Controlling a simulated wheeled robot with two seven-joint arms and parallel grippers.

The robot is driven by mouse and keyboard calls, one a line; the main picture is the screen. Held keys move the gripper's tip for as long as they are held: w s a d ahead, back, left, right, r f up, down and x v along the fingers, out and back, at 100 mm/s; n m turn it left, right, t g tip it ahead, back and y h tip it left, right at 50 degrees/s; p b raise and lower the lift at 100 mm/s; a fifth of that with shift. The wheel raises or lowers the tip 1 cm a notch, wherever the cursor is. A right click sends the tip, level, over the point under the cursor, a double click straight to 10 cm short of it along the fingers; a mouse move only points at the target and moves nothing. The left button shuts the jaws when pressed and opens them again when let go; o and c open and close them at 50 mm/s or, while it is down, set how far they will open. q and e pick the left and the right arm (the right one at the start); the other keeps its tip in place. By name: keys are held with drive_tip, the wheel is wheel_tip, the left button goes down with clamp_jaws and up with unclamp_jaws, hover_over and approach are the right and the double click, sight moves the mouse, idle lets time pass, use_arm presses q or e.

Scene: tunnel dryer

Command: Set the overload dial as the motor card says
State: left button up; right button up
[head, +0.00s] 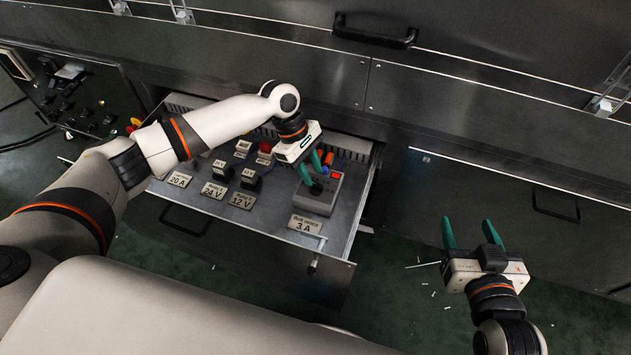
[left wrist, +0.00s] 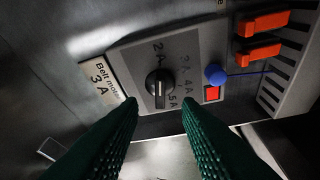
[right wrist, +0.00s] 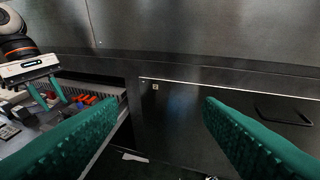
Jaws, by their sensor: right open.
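The grey overload unit (head: 318,201) sits in the open drawer, with a black round dial (left wrist: 159,84) on its face. Marks from 2 A upward are printed around the dial; some are hard to read. A white line shows on the knob; which mark it points to is unclear. The motor card (head: 306,224) beside the unit reads "Belt motor 3 A"; it also shows in the left wrist view (left wrist: 101,82). My left gripper (head: 318,174) is over the unit, its open fingers apart near the dial, not closed on it. My right gripper (head: 473,236) is open and empty, right of the drawer.
Other cards (head: 213,190) and small black and red devices (head: 251,176) stand in the drawer (head: 190,221) left of the unit. A blue button and a red button (left wrist: 212,93) sit close to the dial. Closed drawer fronts with handles are at the right. Small white scraps lie on the floor.

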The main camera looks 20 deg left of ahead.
sight(318, 185)
use_arm(q)
drive_tip(key=x, duration=0.2)
drive_tip(key=shift+d+f+b, duration=0.1)
drive_tip(key=shift+f+b, duration=0.15)
drive_tip(key=shift+b, duration=0.15)
drive_tip(key=shift+s+d+f, duration=0.1)
drive_tip(key=shift+d+f, duration=0.1)
drive_tip(key=shift+f, duration=0.15)
use_arm(e)
drive_tip(key=shift+w+a+r+t+y, duration=0.25)
drive_tip(key=shift+r+t, duration=0.35)
drive_tip(key=shift+r, duration=0.25)
drive_tip(key=shift+w+a+r+t+y, duration=0.2)
drive_tip(key=shift+r+t, duration=0.4)
drive_tip(key=shift+r, duration=0.3)
drive_tip(key=shift+w+a+r+t+y, duration=0.15)
drive_tip(key=shift+w+r+t+y, duration=0.1)
drive_tip(key=shift+r+t, duration=0.5)
drive_tip(key=shift+r, duration=0.1)
use_arm(q)
clamp_jaws()
